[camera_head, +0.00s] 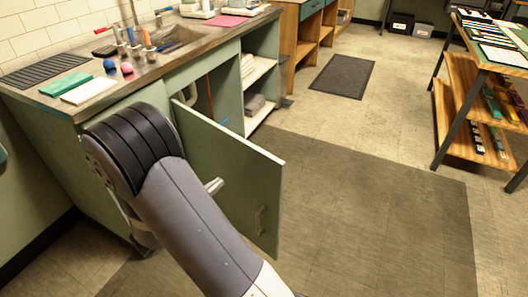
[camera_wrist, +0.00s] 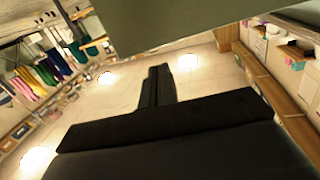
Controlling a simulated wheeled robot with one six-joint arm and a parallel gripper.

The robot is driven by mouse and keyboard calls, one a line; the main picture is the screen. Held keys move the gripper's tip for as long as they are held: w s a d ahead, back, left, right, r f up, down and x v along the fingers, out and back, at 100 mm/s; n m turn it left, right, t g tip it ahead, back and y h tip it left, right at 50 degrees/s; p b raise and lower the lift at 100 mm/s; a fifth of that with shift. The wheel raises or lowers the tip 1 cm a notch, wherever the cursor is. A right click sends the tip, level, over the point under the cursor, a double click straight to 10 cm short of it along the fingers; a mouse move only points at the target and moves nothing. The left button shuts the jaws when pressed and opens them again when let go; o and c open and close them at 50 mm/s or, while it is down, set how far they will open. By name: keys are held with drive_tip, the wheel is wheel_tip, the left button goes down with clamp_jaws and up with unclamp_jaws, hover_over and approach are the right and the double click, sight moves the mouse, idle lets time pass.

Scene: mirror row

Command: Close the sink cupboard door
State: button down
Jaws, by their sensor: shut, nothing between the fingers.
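The sink cupboard door (camera_head: 225,165) is pale green and stands wide open, swung out from the sink unit over the floor. Its handle (camera_head: 261,218) is near the free edge, on the face towards me. My arm crosses in front of the door's lower left part and hides some of it. My gripper (camera_wrist: 159,72) shows in the wrist view, black, with its fingers together and nothing between them. A plain green panel (camera_wrist: 180,22), likely the door, fills the top of that view near the fingertips. I cannot tell if they touch.
Open shelves (camera_head: 262,68) with towels are right of the cupboard opening. A wooden shelf table (camera_head: 462,95) stands at the far right. The floor (camera_head: 360,205) right of the door is clear.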

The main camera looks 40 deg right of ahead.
drive_tip(key=s+g, duration=0.1)
drive_tip(key=b, duration=0.3)
approach(260, 155)
drive_tip(key=shift+h, duration=0.3)
drive_tip(key=d, duration=0.6)
drive_tip(key=shift+w+d+f, duration=0.25)
drive_tip(key=shift+w+d, duration=0.15)
drive_tip(key=shift+d, duration=0.1)
